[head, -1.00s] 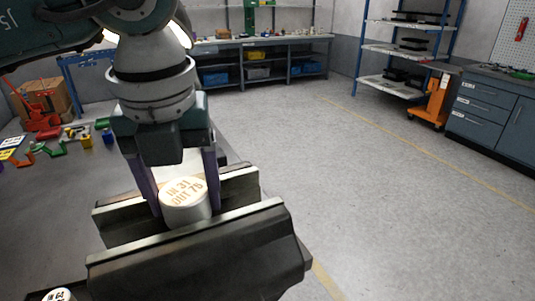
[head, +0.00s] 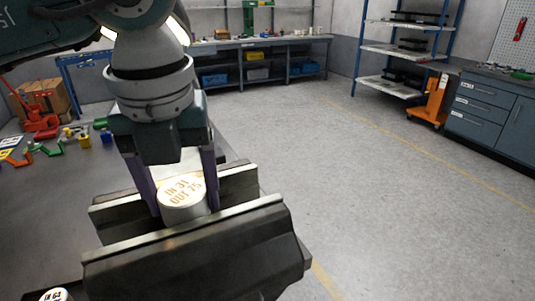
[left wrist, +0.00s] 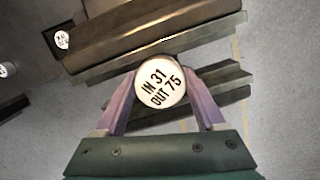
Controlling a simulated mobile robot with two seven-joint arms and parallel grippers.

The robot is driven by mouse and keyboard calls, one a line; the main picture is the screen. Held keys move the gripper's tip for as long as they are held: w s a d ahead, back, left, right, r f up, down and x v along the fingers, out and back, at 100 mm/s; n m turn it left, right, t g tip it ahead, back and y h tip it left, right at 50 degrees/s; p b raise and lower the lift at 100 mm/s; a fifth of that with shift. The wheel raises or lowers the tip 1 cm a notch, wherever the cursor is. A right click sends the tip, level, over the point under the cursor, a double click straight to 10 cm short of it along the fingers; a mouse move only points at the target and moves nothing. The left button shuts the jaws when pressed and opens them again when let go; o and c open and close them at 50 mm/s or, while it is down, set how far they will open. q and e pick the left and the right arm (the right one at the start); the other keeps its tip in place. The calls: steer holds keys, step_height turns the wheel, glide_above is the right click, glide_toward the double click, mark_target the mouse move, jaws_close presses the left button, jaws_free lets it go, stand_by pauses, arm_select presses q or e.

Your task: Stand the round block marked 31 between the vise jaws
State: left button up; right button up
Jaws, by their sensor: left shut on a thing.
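My left gripper (head: 183,186) is shut on the block, with one purple finger on each side. The left wrist view also shows the block (left wrist: 160,86) between the fingertips, in the gap between the jaws. I cannot tell whether the block touches the jaws or what is under it. My right gripper is not in view.
Another white round block (head: 57,295) shows at the bottom left edge. Coloured clamps and parts (head: 45,150) lie on the table at the left. Open grey floor (head: 350,170) lies right of the vise.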

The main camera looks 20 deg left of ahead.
arm_select(q)
steer(key=o, duration=1.6)
steer(key=shift+r+p, duration=3)
steer(key=shift+r, duration=1.05)
